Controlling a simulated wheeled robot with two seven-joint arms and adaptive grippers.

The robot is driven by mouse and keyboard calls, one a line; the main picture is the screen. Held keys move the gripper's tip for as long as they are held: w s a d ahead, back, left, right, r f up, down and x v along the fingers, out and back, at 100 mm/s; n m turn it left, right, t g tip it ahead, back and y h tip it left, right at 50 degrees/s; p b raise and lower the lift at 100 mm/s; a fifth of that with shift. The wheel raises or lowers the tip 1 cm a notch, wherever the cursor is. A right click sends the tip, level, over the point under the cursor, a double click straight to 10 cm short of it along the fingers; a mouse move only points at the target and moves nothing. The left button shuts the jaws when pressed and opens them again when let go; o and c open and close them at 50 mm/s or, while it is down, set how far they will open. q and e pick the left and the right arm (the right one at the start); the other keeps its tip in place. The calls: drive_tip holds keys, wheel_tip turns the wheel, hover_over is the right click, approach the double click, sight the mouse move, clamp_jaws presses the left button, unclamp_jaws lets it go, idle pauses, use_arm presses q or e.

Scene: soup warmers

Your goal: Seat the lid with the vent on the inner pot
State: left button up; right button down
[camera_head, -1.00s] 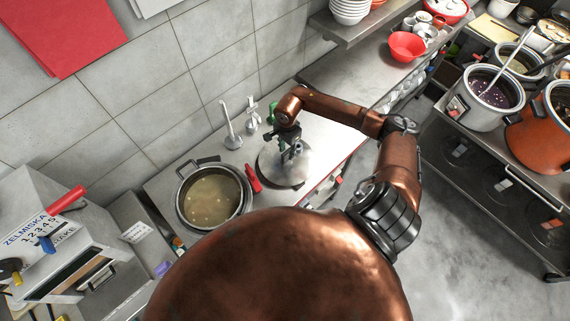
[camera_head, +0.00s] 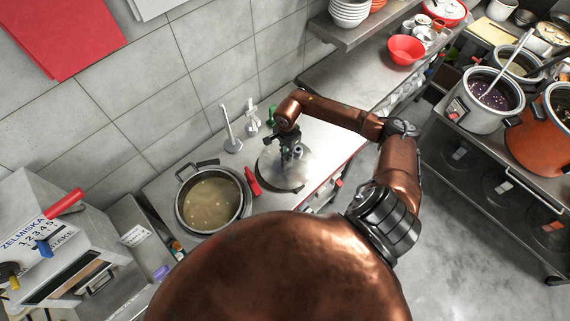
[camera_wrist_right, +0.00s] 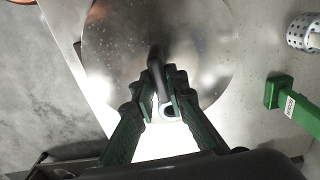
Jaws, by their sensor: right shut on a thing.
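The lid (camera_head: 279,176) is a round steel disc on the steel counter, to the right of the pot; it fills the upper middle of the right wrist view (camera_wrist_right: 205,50). My right gripper (camera_head: 288,150) is over the lid's middle. In the wrist view its green-black fingers (camera_wrist_right: 161,95) are shut on the lid's dark handle (camera_wrist_right: 154,62). A light ring shows between the fingers; I cannot tell if it is the vent. The inner pot (camera_head: 243,190) holds yellowish soup and stands open in its warmer. My left gripper is not in view.
A red-handled thing (camera_head: 253,181) lies between pot and lid. Upright ladle-like utensils (camera_head: 230,130) stand behind, near the tiled wall. A green-handled tool (camera_wrist_right: 294,103) is right of the lid in the wrist view. A red bowl (camera_head: 406,49) sits further right.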

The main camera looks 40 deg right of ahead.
drive_tip(key=shift+r+p, duration=0.3)
drive_tip(key=shift+r, duration=0.6)
drive_tip(key=shift+r+p, duration=0.5)
drive_tip(key=shift+r, duration=1.15)
